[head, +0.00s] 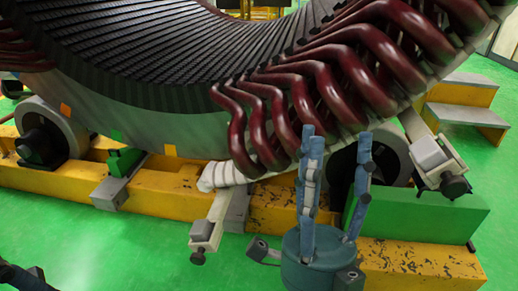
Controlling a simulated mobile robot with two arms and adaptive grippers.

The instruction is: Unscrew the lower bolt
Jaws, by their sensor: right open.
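The stator (170,125) fills the upper part of the head view, with dark red winding bars (385,65) at its right end. Two pale clamp brackets with dark bolt heads show below it. One bolt head (198,257) is lower in the picture, on the left bracket (208,228). The other bolt head (455,187) is on the right bracket (428,152). My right gripper (336,138) is open and empty, its blue fingers pointing up in front of the windings, between the two brackets. A small dark blue part of my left gripper (18,276) shows at the lower left corner; its jaws cannot be made out.
A worn yellow beam (60,186) runs under the stator. Dark rollers (42,140) and a green block (430,216) sit along it. Grey-topped yellow steps (466,116) stand at the right. Green floor (120,250) is clear at the front left.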

